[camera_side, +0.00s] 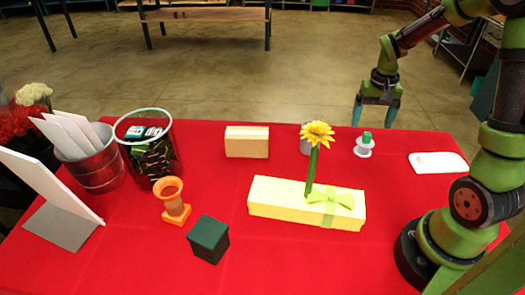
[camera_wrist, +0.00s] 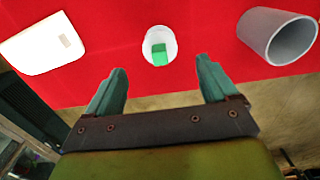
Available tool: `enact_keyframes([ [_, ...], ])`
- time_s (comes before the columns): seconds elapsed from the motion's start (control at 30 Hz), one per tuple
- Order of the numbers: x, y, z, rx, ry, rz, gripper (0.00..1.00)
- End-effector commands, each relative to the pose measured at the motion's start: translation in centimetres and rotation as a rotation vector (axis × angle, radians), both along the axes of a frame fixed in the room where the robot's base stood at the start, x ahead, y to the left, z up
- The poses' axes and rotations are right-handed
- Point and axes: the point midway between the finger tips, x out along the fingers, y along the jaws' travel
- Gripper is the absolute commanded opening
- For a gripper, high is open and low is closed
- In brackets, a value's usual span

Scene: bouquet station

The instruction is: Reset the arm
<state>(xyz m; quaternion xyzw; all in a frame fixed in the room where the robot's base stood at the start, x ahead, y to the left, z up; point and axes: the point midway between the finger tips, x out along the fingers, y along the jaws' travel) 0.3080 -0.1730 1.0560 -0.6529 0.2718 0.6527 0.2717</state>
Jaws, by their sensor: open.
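My gripper (camera_side: 377,115) is at the back edge of the red table, at the upper right in the side view. Its two teal fingers point down, apart, with nothing between them. In the wrist view the open fingers of my gripper (camera_wrist: 160,90) show against the red cloth and the floor, also with nothing held. A small white holder with a green piece (camera_side: 364,146) stands on the table close to the fingers. It also shows in the wrist view, beyond the fingertips, as a white cup with a green piece (camera_wrist: 158,47).
A yellow box (camera_side: 280,203) with a yellow flower (camera_side: 317,133) upright at it sits mid-table. A grey cylinder (camera_wrist: 283,38) and white card (camera_wrist: 45,43) flank the holder.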

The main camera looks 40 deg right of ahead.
Motion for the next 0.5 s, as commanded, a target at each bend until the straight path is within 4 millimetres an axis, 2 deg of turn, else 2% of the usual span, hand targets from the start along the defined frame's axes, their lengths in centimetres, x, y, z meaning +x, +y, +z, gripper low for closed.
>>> enact_keyframes([
  [0.1, 0.1, -0.1, 2.6, -0.003, -0.006, -0.001, 0.86],
  [0.17, 0.0, 0.0, 3.4, -0.001, -0.001, 0.0, 0.86],
  [0.2, -0.1, 0.0, 1.9, 0.003, 0.007, 0.001, 0.86],
  [0.5, -0.1, 0.0, -4.2, 0.003, 0.006, -0.001, 0.86],
])
